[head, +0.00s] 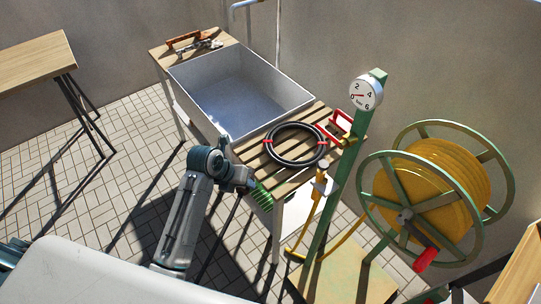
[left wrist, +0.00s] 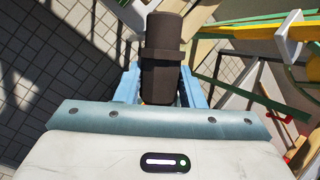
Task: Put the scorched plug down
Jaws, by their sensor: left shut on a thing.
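The scorched plug (left wrist: 163,42) is a dark brown-black cylinder with a raised collar. In the left wrist view it stands out lengthwise between the blue fingers of my left gripper (left wrist: 160,88), which is shut on it. In the head view my left gripper (head: 246,182) is by the near end of the slatted bench (head: 284,170). The plug is too small and dark to make out there. No surface is seen touching the plug. My right gripper is not in view.
A coiled black hose (head: 295,144) lies on the slats beside a grey sink (head: 285,108). A pressure gauge (head: 366,93) tops a green post. A yellow hose reel (head: 440,180) stands right. A wooden table (head: 35,60) is at left, with open tiled floor between.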

